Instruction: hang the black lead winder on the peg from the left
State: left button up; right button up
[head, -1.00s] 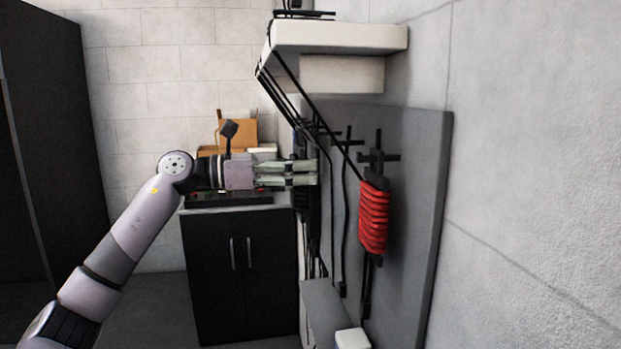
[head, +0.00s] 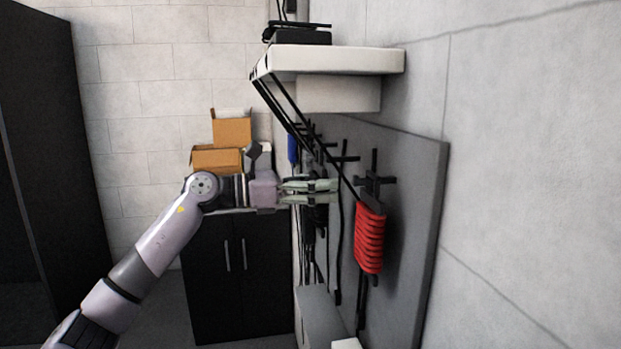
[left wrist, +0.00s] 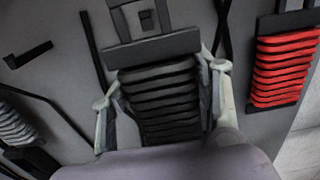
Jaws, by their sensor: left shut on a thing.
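The black lead winder (left wrist: 158,98) fills the middle of the left wrist view, its ribbed winding between the two fingers of my left gripper (left wrist: 160,112). The gripper is shut on it. The winder's open frame top (left wrist: 148,50) points up in that view, and a short dark peg (left wrist: 147,20) shows within its opening. I cannot tell whether the frame rests on the peg. In the head view my left gripper (head: 335,192) reaches in from the left, close to the grey board (head: 405,220); the winder is mostly hidden there. My right gripper is not in view.
A red winder (head: 369,238) hangs to the right on the board; it also shows in the left wrist view (left wrist: 285,68). A grey winder (left wrist: 14,125) is at the left there. Black leads (head: 285,105) slant down from the white shelf (head: 335,60). A dark cabinet (head: 240,280) stands behind.

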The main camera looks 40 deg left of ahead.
pick_arm(q)
jog(key=shift+f+p+x, duration=0.2)
jog(key=shift+p+x, duration=0.15)
jog(key=shift+x, duration=0.4)
jog(key=shift+f+p+x, duration=0.15)
jog(key=shift+p+x, duration=0.15)
jog(key=shift+x, duration=0.45)
jog(key=shift+f+p+x, duration=0.2)
jog(key=shift+p+x, duration=0.15)
jog(key=shift+x, duration=0.4)
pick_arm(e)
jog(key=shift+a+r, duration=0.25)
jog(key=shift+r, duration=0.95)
pick_arm(q)
jog(key=o, duration=1.2)
jog(key=shift+c, duration=0.2)
jog(key=shift+o, duration=1.2)
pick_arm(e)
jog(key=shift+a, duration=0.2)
pick_arm(q)
jog(key=shift+s+f, duration=0.1)
